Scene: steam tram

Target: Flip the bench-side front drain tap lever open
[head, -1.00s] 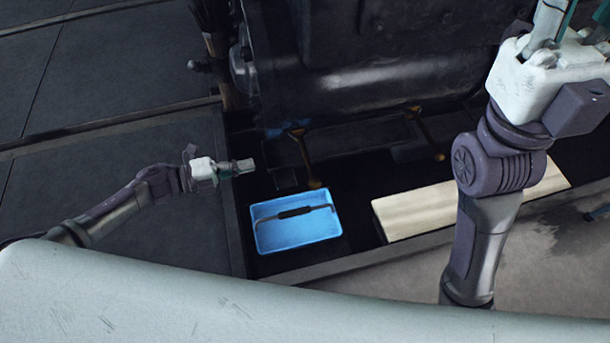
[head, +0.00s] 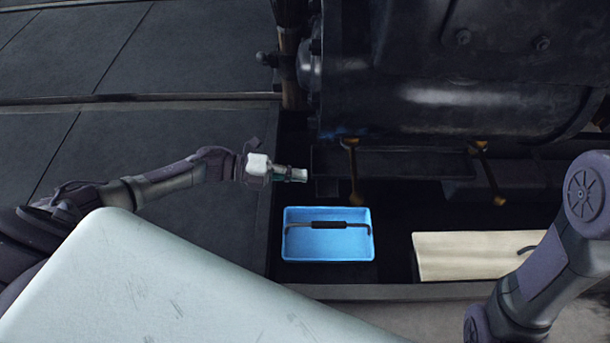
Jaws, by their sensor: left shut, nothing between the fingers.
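Two brass tap levers hang below the dark boiler-like cylinder (head: 450,110). The left lever (head: 354,172) points down, just behind the blue tray. The right lever (head: 487,172) also hangs down, tilted slightly to the right. I cannot tell from the picture which one is the bench-side front tap. My left gripper (head: 300,175) is shut and empty, pointing right, a short way left of the left lever and apart from it.
A blue tray (head: 291,250) with a dark-gripped bar (head: 329,224) across it sits below the left lever. Dark paved floor (head: 120,150) is clear at left.

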